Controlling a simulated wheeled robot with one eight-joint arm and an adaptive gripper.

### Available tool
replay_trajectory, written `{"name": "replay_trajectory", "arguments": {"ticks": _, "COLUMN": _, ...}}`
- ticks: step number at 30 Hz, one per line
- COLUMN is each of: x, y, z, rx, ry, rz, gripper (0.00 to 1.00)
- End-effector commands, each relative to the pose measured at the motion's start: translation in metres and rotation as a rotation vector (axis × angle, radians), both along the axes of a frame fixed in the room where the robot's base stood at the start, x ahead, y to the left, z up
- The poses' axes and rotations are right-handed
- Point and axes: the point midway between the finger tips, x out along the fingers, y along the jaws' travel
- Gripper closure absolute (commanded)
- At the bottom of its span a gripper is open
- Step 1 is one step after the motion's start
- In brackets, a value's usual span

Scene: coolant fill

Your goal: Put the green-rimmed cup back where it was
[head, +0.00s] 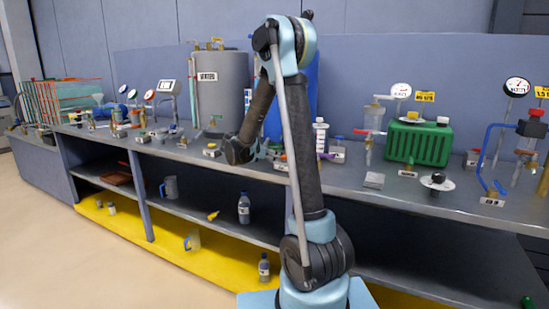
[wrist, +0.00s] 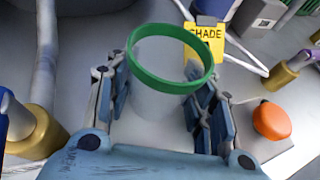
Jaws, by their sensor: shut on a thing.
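The green-rimmed cup (wrist: 158,98) is a clear, pale cup with a thick green ring at its top. In the wrist view it stands between the two fingers of my gripper (wrist: 155,105), which is shut on it from both sides. The cup looks roughly upright. I cannot tell whether its base touches the surface below. In the head view my gripper (head: 262,152) is over the bench in front of the grey tank, largely hidden by my own arm, and the cup cannot be made out there.
A yellow label (wrist: 204,42), an orange knob (wrist: 271,120) and brass fittings (wrist: 36,130) stand close around my gripper. In the head view, the grey vented tank (head: 222,92) stands behind it. A green canister (head: 418,142) and gauges stand at right. Shelves below hold a jug (head: 170,188) and bottles.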

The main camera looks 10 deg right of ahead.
Motion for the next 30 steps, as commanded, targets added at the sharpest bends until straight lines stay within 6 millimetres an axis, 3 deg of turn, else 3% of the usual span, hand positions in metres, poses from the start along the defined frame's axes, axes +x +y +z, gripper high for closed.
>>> {"name": "replay_trajectory", "arguments": {"ticks": 8, "x": 0.0003, "y": -0.0001, "z": -0.0026, "rx": 0.000, "ry": 0.000, "rz": 0.000, "gripper": 0.78}}
{"name": "replay_trajectory", "arguments": {"ticks": 9, "x": 0.0004, "y": -0.0001, "z": -0.0032, "rx": 0.000, "ry": 0.000, "rz": 0.000, "gripper": 0.50}}
{"name": "replay_trajectory", "arguments": {"ticks": 12, "x": 0.0003, "y": -0.0003, "z": -0.0028, "rx": 0.000, "ry": 0.000, "rz": -0.001, "gripper": 0.31}}
{"name": "replay_trajectory", "arguments": {"ticks": 30, "x": -0.0007, "y": -0.0013, "z": -0.0028, "rx": 0.000, "ry": 0.000, "rz": -0.003, "gripper": 0.31}}
